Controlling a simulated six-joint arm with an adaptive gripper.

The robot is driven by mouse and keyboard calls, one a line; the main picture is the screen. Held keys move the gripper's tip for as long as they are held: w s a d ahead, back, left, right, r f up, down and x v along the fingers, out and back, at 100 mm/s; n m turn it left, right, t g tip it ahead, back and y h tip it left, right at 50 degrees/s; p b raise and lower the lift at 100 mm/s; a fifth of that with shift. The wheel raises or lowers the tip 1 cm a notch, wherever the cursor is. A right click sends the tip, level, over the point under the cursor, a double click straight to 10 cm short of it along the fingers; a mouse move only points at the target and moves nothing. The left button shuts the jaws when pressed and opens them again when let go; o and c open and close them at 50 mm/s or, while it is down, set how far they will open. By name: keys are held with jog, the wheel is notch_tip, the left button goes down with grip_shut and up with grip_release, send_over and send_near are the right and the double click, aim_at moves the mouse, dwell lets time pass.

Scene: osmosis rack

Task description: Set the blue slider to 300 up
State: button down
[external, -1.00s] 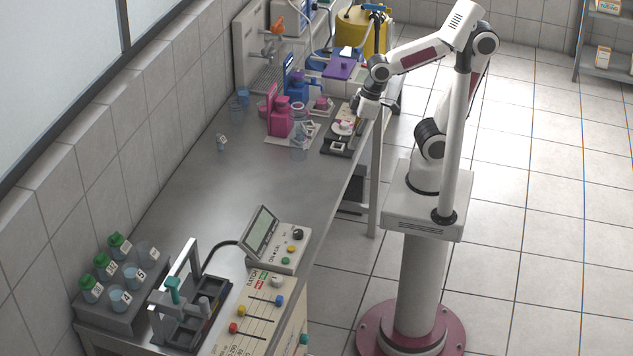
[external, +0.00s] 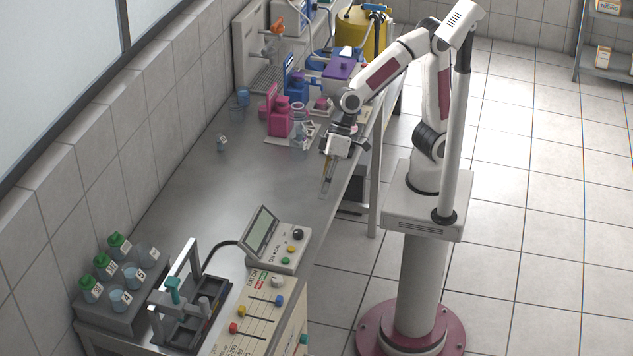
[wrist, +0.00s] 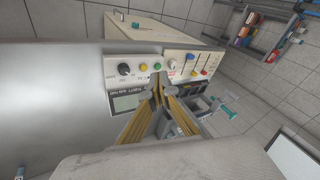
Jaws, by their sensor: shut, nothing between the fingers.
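The blue slider knob (external: 280,300) sits at the right end of its slot on the cream slider panel (external: 263,327) at the bottom of the external view. It also shows in the wrist view (wrist: 189,57). The scale numbers are too small to read. A red knob (external: 233,328) sits at the left end of another slot. My gripper (external: 325,194) is above the bench's right edge, pointing down, up and back from the panel and touching nothing. In the wrist view my fingers (wrist: 158,84) are together and empty, overlapping the panel area.
A control box with a tilted screen (external: 263,228) and a dark knob stands behind the panel. A grey rack with handles (external: 186,310) is left of it, beside a holder of green-capped bottles (external: 104,262). The middle of the bench (external: 235,185) is clear.

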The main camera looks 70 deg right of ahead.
jog(key=s+a+m+y, duration=0.2)
jog(key=a+m, duration=0.1)
jog(key=a, duration=1)
jog(key=s+a+m+y, duration=0.2)
jog(key=s+a, duration=0.1)
jog(key=a, duration=0.9)
jog(key=s+a+f+m+t, duration=0.3)
jog(key=a+m, duration=0.4)
jog(key=a, duration=0.1)
jog(key=s+a+f+m+t, duration=0.2)
jog(key=s+a+f+m, duration=0.1)
jog(key=a+m, duration=0.45)
jog(key=d+f+m+t+h, duration=0.2)
jog(key=d+f+m+h, duration=0.3)
jog(key=m, duration=1.6)
jog(key=w+d+h, duration=0.1)
jog(key=d+h, duration=0.4)
jog(key=d, duration=0.3)
jog(key=shift+d+f+t, duration=0.15)
jog(key=shift+d+t, duration=0.1)
jog(key=shift+t, duration=0.05)
jog(key=shift+f, duration=0.1)
